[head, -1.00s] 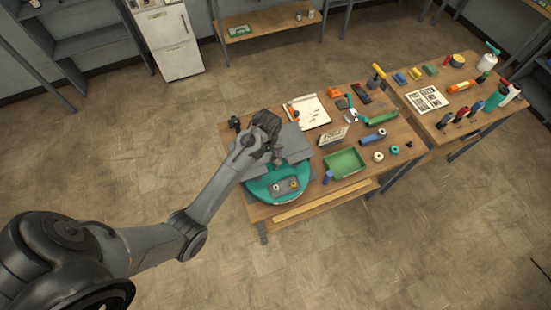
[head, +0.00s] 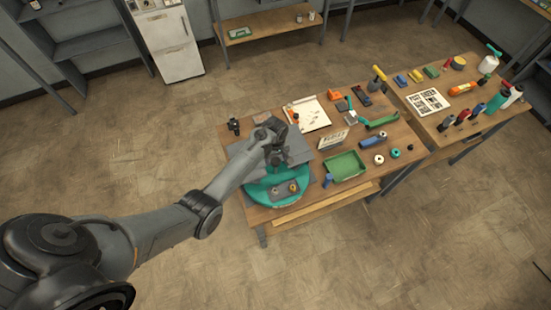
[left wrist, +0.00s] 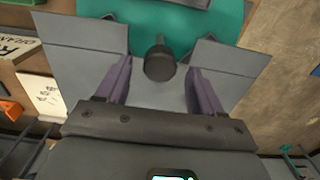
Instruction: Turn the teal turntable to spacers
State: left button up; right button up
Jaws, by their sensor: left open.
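The teal turntable (head: 262,199) sits at the front left of the near table, with grey plates (head: 296,146) on it. Two small round parts (head: 293,188) are on a grey block at its front side. My left gripper (head: 277,163) is over the plates, pointing down. In the left wrist view its two fingers (left wrist: 160,70) are open, with a dark round knob on a post (left wrist: 159,64) between them and a gap on each side. The teal disc also shows there (left wrist: 190,25). The gripper hides part of the turntable's middle in the head view. My right gripper is not in view.
A green tray (head: 347,177) and a small sign (head: 333,139) stand just right of the turntable. White and teal rings (head: 379,160), a blue tool and a paper sheet (head: 308,115) lie farther right and back. A second table with several bottles stands at the right.

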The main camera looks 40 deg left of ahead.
pick_arm(q)
jog(key=shift+f, duration=0.65)
jog(key=shift+c, duration=0.3)
grip_shut()
